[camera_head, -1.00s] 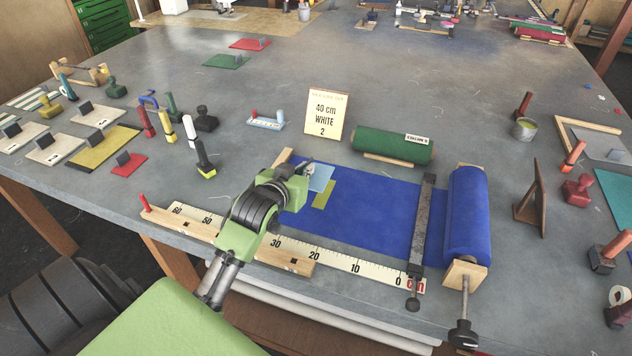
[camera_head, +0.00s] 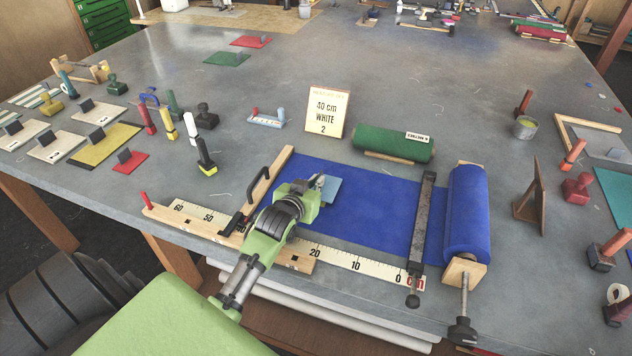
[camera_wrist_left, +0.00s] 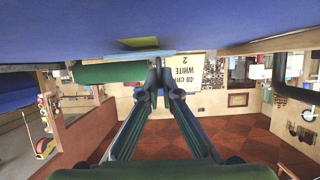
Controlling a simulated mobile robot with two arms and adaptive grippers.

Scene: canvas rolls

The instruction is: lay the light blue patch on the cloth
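The light blue patch (camera_head: 331,190) is at my left gripper (camera_head: 317,184), over the left part of the blue cloth (camera_head: 375,205). My left gripper appears shut on the patch's small grey tab. In the left wrist view, the fingertips (camera_wrist_left: 162,78) are close together, and the patch (camera_wrist_left: 130,57) is a thin edge-on strip close to the cloth (camera_wrist_left: 200,20). A yellow-green area (camera_wrist_left: 138,42) shows on the cloth there; the head view hides it behind the patch. I cannot tell whether the patch touches the cloth. My right gripper is not in view.
A ruler (camera_head: 345,263) runs along the cloth's front edge. A wooden bar with a black handle (camera_head: 262,185) lies at its left, a dark metal bar (camera_head: 424,225) and blue roll (camera_head: 468,215) at its right. A green roll (camera_head: 392,144) and sign card (camera_head: 326,112) stand behind.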

